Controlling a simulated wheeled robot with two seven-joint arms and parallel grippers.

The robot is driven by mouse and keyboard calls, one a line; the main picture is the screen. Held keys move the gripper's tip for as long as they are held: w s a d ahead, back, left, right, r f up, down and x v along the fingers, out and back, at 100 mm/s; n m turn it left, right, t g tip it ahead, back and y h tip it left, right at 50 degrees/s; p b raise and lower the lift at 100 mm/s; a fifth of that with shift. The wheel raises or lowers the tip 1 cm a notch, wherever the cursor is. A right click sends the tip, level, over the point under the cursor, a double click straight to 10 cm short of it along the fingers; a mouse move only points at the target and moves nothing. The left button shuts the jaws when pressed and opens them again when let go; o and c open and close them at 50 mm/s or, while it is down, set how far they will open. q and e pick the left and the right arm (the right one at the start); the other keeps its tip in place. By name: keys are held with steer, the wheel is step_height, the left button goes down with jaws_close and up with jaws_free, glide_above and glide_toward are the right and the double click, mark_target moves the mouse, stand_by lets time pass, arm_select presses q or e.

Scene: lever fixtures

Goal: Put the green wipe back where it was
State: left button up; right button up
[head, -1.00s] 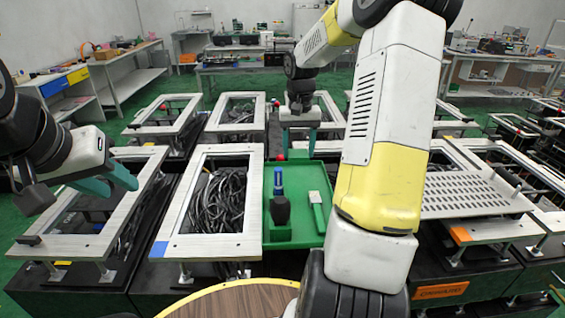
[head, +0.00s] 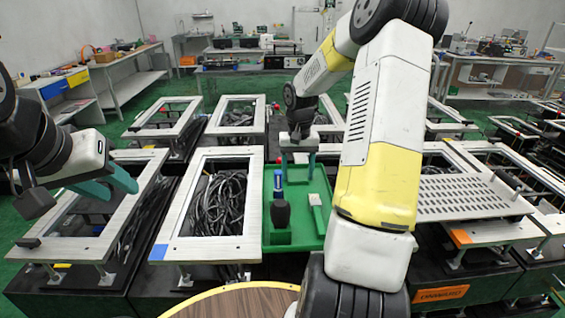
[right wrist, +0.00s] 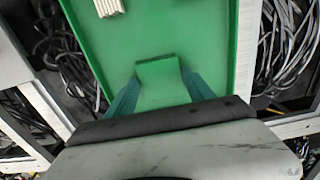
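The green wipe (right wrist: 157,72) is a small green block between the two teal fingers of my right gripper (right wrist: 160,80) in the right wrist view. The fingertips meet its two sides, so the gripper is shut on it. The head view shows my right gripper (head: 298,166) low over the far end of the green tray (head: 308,246); the wipe is hard to make out there. Whether it touches the tray floor I cannot tell. My left gripper (head: 108,186) is open and empty over the left frame, apart from the tray.
The white item also shows in the right wrist view (right wrist: 108,8). Metal frames with cables (head: 218,200) flank the tray. A perforated plate (head: 470,197) lies right.

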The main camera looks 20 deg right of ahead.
steer(key=shift+o, duration=1.3)
steer(key=r, duration=0.7)
steer(key=shift+s+d+r, duration=0.15)
steer(key=shift+s+r, duration=0.2)
steer(key=shift+s, duration=0.05)
step_height(320, 180, up, 5)
steer(key=t, duration=0.1)
glide_above(299, 177)
steer(key=s+a, duration=0.3)
steer(key=s+a+r+n+t, duration=0.2)
steer(key=s+a+r, duration=0.2)
steer(key=s+r, duration=0.25)
steer(key=s+a+t+y, duration=0.1)
steer(key=s+a, duration=0.2)
steer(key=s, duration=0.3)
steer(key=s+a+r+n+t+y, duration=0.1)
steer(key=s+a+t, duration=0.1)
steer(key=s, duration=0.5)
steer(key=shift+a+r, duration=0.2)
steer(key=shift+a, duration=0.3)
